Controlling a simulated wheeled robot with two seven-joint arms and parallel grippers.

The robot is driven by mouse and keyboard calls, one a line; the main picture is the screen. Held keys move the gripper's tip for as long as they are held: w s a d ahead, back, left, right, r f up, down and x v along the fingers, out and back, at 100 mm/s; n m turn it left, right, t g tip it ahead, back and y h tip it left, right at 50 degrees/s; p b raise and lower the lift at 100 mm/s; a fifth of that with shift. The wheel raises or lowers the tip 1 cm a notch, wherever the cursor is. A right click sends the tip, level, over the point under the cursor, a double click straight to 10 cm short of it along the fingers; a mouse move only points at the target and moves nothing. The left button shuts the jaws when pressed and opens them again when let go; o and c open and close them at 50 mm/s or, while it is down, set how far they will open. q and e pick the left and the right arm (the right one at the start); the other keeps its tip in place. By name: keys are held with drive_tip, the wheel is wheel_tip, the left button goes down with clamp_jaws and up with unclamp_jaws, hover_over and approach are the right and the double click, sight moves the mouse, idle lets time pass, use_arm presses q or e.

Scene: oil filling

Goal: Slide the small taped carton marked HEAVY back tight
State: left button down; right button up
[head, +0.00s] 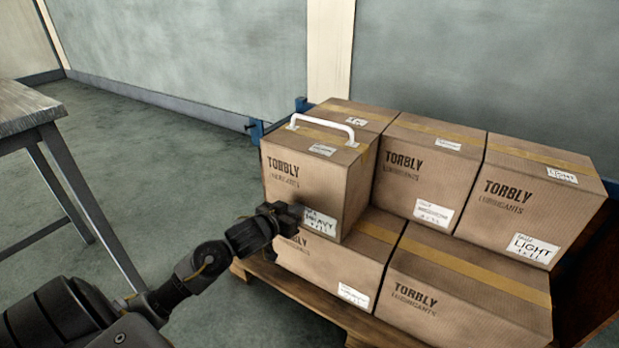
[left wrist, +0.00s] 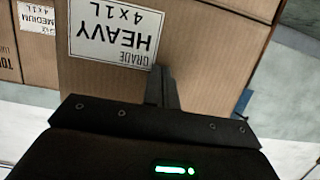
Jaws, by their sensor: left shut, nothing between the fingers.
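The small carton marked HEAVY (head: 315,180) sits on the front lower layer of the stack at its left end. It has tape and a white handle (head: 323,128) on top. Behind it is another carton (head: 352,113), mostly hidden; I cannot tell whether a gap lies between them. My left gripper (head: 299,212) is shut and empty, at the lower front face beside the HEAVY label. In the left wrist view its closed fingers (left wrist: 162,88) are against or very near the carton's face (left wrist: 215,55), beside the upside-down label (left wrist: 115,30).
TORBLY cartons stand right of it, one marked LIGHT (head: 530,200). Lower cartons (head: 330,265) and (head: 460,300) rest on a wooden pallet (head: 300,292). A grey table (head: 25,105) stands at left. The floor (head: 150,150) between is clear.

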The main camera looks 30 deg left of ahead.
use_arm(q)
drive_tip(key=shift+s+p, duration=1)
drive_tip(key=shift+s, duration=1.45)
